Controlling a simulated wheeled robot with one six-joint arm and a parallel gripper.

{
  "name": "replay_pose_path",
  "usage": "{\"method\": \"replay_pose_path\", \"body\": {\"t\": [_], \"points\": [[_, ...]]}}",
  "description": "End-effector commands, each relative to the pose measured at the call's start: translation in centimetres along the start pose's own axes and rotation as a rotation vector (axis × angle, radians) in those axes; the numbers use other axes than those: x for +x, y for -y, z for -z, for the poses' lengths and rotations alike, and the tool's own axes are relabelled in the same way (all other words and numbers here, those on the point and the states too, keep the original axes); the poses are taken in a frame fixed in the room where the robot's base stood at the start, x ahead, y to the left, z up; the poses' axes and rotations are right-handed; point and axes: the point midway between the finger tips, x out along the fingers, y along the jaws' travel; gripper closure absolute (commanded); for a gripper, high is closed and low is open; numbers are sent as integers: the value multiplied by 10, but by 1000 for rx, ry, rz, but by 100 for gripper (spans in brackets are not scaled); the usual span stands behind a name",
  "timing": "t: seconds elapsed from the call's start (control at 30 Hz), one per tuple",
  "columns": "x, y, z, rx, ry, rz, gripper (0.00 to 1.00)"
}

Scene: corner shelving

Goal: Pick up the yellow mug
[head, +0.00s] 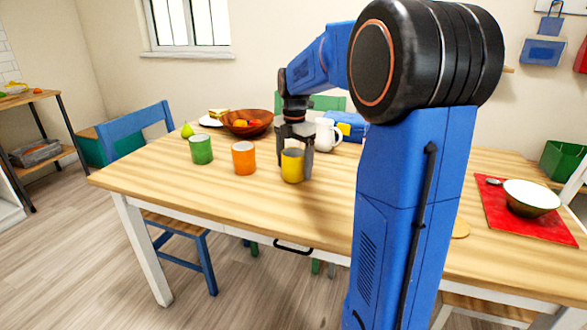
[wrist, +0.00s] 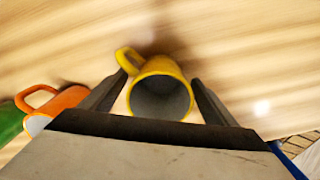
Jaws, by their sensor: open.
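The yellow mug (head: 292,166) stands upright on the wooden table, right of the orange mug. In the wrist view the yellow mug (wrist: 160,88) shows from above, with its grey inside visible and its handle toward the upper left. My gripper (head: 295,160) points down over the mug. In the wrist view my gripper (wrist: 162,88) is open, with one finger on each side of the mug. Small gaps seem to show between the fingers and the mug. The mug rests on the table and is not gripped.
An orange mug (head: 244,158) and a green mug (head: 201,150) stand to the left. A white jug (head: 326,135) and a wooden fruit bowl (head: 246,122) stand behind. A red mat (head: 495,222) with a bowl (head: 531,198) lies at the right. The table front is clear.

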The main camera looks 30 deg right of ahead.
Motion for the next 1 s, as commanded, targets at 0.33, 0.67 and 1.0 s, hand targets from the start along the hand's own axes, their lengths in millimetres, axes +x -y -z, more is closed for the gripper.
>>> {"method": "replay_pose_path", "body": {"t": [0.33, 0.67, 1.0], "points": [[4, 0, 0, 0, 1, -1, 26], [4, 0, 0, 0, 1, -2, 71], [-22, -1, 0, 0, 2, -4, 71]]}}
